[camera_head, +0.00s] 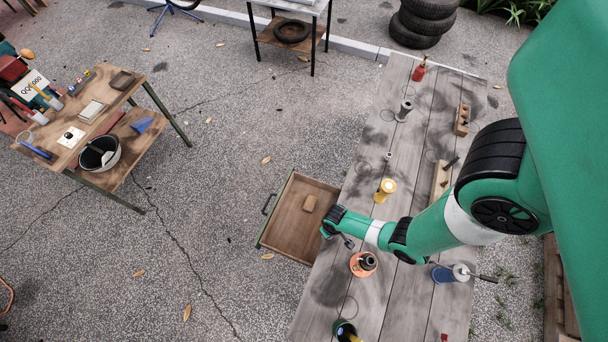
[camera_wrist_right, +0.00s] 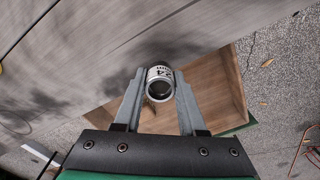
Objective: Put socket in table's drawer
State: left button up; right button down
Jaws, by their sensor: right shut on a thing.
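The socket (camera_wrist_right: 159,82) is a short silver metal cylinder with dark "24" markings and an open end facing the right wrist camera. My right gripper (camera_wrist_right: 159,85) is shut on it, one finger on each side. In the head view my right gripper (camera_head: 347,241) is over the table's left edge, beside the drawer; the socket is not clearly visible there. The table's drawer (camera_head: 284,225) is pulled open on the left side of the table, with a brown block inside. The drawer (camera_wrist_right: 228,90) also shows beyond the fingers in the wrist view. My left gripper is not in view.
The grey wooden table (camera_head: 352,195) carries an orange-based item (camera_head: 363,264), a yellow item (camera_head: 384,191), a metal part (camera_head: 404,110) and a red bottle (camera_head: 419,70). A cluttered workbench (camera_head: 150,160) stands at the left. Open pavement lies between.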

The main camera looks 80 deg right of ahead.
jog(key=w+d+f+b, duration=0.2)
jog(key=w+f+b, duration=0.2)
jog(key=w, duration=0.4)
jog(key=b, duration=0.6)
send_over(299, 232)
jog(key=s, duration=0.1)
notch_tip(299, 232, down, 4)
jog(key=shift+s+a+f, duration=0.15)
jog(key=shift+f, duration=0.1)
jog(key=shift+w, duration=0.3)
jog(key=f+b, duration=0.4)
jog(key=shift+w+f, duration=0.15)
jog(key=shift+w, duration=0.2)
jog(key=shift+c, duration=2.4)
grip_release()
jog(key=shift+r, duration=0.2)
notch_tip(299, 232, up, 12)
jog(key=p, duration=1.2)
